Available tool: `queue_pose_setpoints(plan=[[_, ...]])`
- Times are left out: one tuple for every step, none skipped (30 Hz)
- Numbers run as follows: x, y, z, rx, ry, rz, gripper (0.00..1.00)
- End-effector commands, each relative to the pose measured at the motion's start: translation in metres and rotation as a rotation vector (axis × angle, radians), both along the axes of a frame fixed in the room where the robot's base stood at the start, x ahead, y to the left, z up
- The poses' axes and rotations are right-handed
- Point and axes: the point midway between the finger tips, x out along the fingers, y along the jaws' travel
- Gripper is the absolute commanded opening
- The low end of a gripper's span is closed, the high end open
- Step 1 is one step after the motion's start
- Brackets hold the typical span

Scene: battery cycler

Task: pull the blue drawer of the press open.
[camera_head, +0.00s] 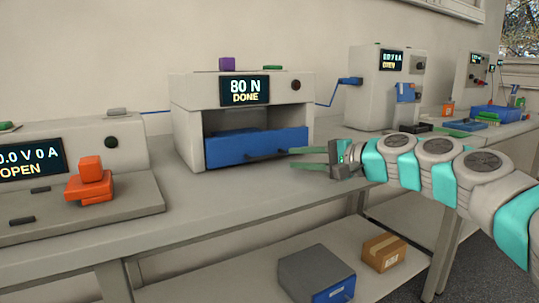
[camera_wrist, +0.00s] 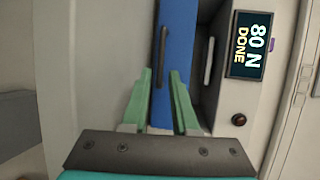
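The press (camera_head: 190,125) stands on the bench with its screen reading "80 N DONE". Its blue drawer (camera_head: 230,150) fills the lower part of the front opening, with a dark bar handle (camera_head: 268,155) on its face. How far the drawer stands out is hard to tell. My gripper (camera_head: 305,158) reaches in from the right at handle height. In the wrist view its green fingers (camera_wrist: 161,73) are apart, with the handle (camera_wrist: 162,50) in line with the gap between them. Nothing is visibly gripped. Contact with the handle cannot be told.
A tester with an orange part (camera_head: 90,185) stands at left, and another machine with a blue lever (camera_head: 350,81) stands behind at right. Purple (camera_head: 227,64) and green pieces lie on top of the press. The bench front (camera_head: 250,200) is clear; boxes (camera_head: 384,252) sit on the lower shelf.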

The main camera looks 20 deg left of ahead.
Motion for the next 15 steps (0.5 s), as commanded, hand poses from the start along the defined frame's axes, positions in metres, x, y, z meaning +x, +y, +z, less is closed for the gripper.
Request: queue_pose_setpoints(plan=[[0.001,0.004,0.000,0.002,0.002,0.000,0.27],[0.002,0.007,-0.001,0.001,0.001,0.001,0.27],[0.003,0.012,-0.001,0.001,0.000,0.002,0.27],[0.004,0.016,-0.002,0.001,0.000,0.001,0.27],[0.006,0.020,-0.002,0.001,-0.001,0.001,0.27],[0.007,0.026,-0.003,0.001,-0.001,0.001,0.27],[0.009,0.031,-0.004,0.001,-0.001,0.000,0.27],[0.011,0.035,-0.004,0.001,-0.003,-0.001,0.27],[0.013,0.041,-0.006,0.000,-0.002,-0.001,0.27],[0.014,0.045,-0.007,0.000,-0.002,-0.002,0.27],[0.015,0.049,-0.008,0.000,-0.002,-0.001,0.27],[0.017,0.054,-0.009,-0.001,-0.002,-0.001,0.27],[0.018,0.057,-0.010,0.000,-0.001,-0.001,0.27],[0.019,0.060,-0.010,0.000,-0.001,0.000,0.27],[0.019,0.063,-0.011,0.000,-0.001,0.001,0.27]])
